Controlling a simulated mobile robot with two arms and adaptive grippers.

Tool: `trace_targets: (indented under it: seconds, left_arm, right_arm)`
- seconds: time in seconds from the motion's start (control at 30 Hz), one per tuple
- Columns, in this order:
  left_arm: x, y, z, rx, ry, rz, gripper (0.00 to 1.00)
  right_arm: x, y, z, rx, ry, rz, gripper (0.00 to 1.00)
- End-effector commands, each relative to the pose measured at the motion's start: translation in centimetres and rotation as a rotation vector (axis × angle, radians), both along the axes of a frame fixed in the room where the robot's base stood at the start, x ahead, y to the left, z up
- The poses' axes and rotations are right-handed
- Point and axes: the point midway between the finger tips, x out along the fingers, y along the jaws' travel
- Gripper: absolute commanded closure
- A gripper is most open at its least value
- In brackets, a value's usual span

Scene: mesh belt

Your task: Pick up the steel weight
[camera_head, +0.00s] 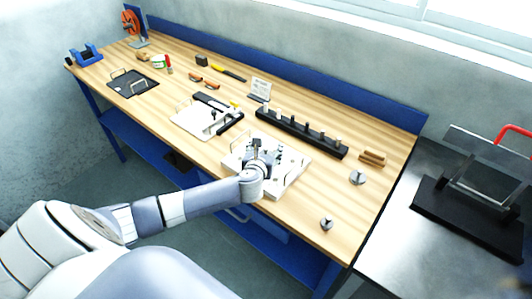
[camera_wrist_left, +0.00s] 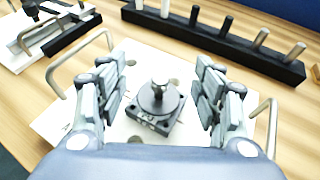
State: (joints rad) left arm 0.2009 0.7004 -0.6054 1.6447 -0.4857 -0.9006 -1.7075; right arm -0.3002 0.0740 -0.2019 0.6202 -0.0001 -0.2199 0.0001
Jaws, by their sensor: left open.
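My left gripper (camera_head: 257,160) is open above a white board (camera_head: 297,171) at the front of the wooden bench. In the left wrist view the open left gripper (camera_wrist_left: 160,103) has its fingers on either side of a dark square block (camera_wrist_left: 153,122). On it sits a dark round piece with a shiny steel knob (camera_wrist_left: 159,88), apart from both fingers. I cannot tell whether this is the steel weight. Two small round steel pieces, one (camera_head: 357,177) further back and one (camera_head: 326,223) nearer the front edge, stand on the bench to the right. My right gripper is not in view.
Wire handles (camera_wrist_left: 82,62) rise at the board's sides. A black rack (camera_head: 302,135) with several pegs stands behind it. Wooden blocks (camera_head: 372,158) lie to the right. A second white tray (camera_head: 197,122) is to the left. Bare bench lies around the two steel pieces.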

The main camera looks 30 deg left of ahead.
Motion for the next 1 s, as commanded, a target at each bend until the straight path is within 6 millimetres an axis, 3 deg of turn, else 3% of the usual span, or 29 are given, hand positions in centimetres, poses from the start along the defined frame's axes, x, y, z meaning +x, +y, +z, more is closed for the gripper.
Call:
trace_targets:
  seconds: [0.33,0.57,1.0]
  left_arm:
    - [0.43,0.19,-0.26,0.000,0.001,0.000,0.41]
    - [0.41,0.19,-0.25,0.000,0.001,0.000,0.92]
    - [0.50,0.21,0.39,0.000,-0.003,-0.001,0.93]
  right_arm:
    - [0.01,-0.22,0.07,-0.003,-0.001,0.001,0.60]
    - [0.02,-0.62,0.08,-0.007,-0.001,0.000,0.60]
    - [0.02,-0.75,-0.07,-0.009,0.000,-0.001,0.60]
